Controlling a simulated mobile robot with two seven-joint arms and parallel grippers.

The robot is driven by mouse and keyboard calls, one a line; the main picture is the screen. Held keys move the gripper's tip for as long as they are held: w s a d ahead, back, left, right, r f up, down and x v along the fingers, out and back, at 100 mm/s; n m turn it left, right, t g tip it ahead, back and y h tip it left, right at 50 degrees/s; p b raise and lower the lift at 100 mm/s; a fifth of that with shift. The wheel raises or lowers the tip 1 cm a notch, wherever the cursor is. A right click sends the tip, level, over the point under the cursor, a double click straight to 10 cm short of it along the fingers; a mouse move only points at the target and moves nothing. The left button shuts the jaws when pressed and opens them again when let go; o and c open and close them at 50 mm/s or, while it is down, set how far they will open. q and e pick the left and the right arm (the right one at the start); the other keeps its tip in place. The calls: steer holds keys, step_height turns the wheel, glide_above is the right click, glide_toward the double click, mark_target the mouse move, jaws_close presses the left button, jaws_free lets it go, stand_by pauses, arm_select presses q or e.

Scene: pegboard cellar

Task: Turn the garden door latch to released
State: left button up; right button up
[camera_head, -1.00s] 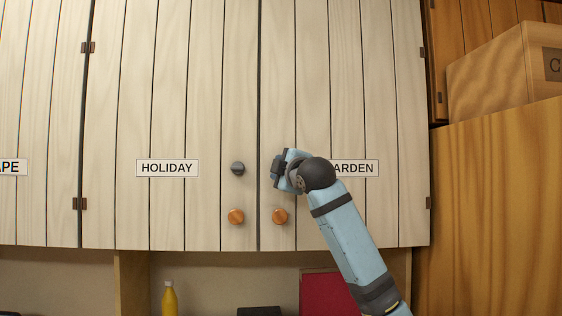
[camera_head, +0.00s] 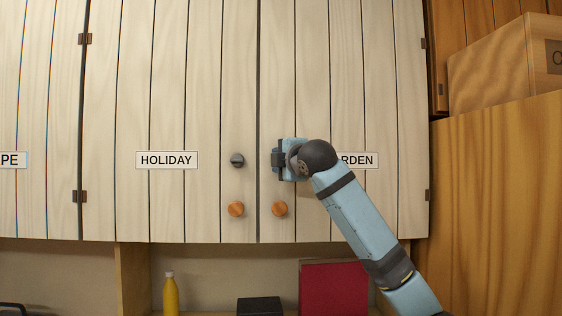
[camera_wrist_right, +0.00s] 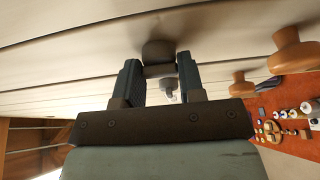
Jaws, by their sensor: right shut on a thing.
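The garden door (camera_head: 312,60) is pale planked wood, and its label (camera_head: 360,160) is partly covered by my right arm. My right gripper (camera_head: 279,160) is at this door's left edge, above its round wooden knob (camera_head: 280,209). In the wrist view my right gripper (camera_wrist_right: 158,72) has its two fingers on either side of the dark garden latch (camera_wrist_right: 158,52), shut on it. In the head view the gripper hides this latch, so its angle cannot be told there. My left gripper is not in view.
The holiday door (camera_head: 170,80) has its own dark latch (camera_head: 237,160) and wooden knob (camera_head: 236,209) just left of the gripper. Below stand a yellow bottle (camera_head: 170,296), a black box (camera_head: 259,306) and a red box (camera_head: 335,288). A wooden cabinet (camera_head: 500,200) is at the right.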

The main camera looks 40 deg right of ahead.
steer(key=o, duration=0.9)
steer(key=shift+o, duration=0.2)
steer(key=s+a+b, duration=0.2)
steer(key=s+b, duration=0.2)
steer(key=s, duration=0.9)
steer(key=shift+s, duration=0.3)
steer(key=shift+a, duration=0.1)
